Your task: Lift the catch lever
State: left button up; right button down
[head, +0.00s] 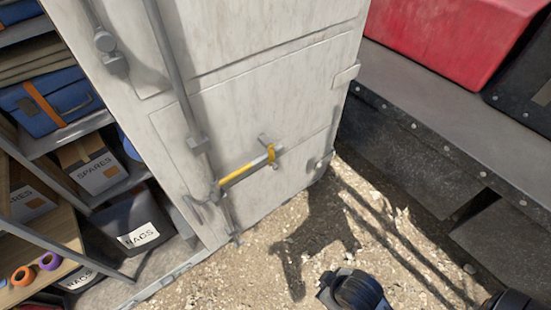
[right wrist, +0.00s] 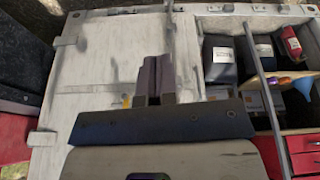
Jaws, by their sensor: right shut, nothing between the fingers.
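A pale grey container door (head: 240,80) fills the middle of the head view and looks closed. A lever with a grey bar and yellow parts (head: 240,173) lies across its lower part, slightly tilted, its right end at a small grey bracket with a yellow piece (head: 271,154). In the right wrist view the door (right wrist: 105,70) lies behind my right gripper (right wrist: 152,60), whose dark fingers are together and empty. A small yellow bit (right wrist: 127,101) shows left of the fingers, mostly hidden by the gripper body. The fingers appear apart from the lever. My left gripper is not seen.
A vertical lock rod (head: 178,75) runs down the door. Shelves with a blue case (head: 45,105) and spares boxes (head: 92,165) stand at left. A grey riveted ledge (head: 450,125) and red case (head: 450,35) stand at right. Gravel ground (head: 340,230) below is open.

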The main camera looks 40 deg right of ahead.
jog(key=w+d+f+t+y+b, duration=0.1)
jog(key=w+d+f+b, duration=0.2)
jog(key=w+b, duration=0.3)
jog(key=w+d+f+t+y+b, duration=0.1)
jog(key=w+d+f+b, duration=0.25)
jog(key=w, duration=0.45)
jog(key=w+d+f+t+b, duration=0.1)
jog(key=w+d+f+b, duration=0.1)
jog(key=w+f+b, duration=0.35)
pick_arm(q)
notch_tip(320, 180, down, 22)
jog(key=b, duration=0.6)
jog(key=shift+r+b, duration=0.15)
jog(key=shift+b, duration=0.25)
pick_arm(e)
jog(key=w+d+r+m+t+y, duration=0.1)
jog(key=w+d+r+m+t, duration=0.3)
jog(key=w+d+r, duration=0.8)
jog(key=w+d, duration=0.2)
jog(key=w, duration=0.1)
jog(key=shift+w+d+r+y, duration=0.2)
jog(key=shift+w+y, duration=0.1)
jog(key=shift+y, duration=0.1)
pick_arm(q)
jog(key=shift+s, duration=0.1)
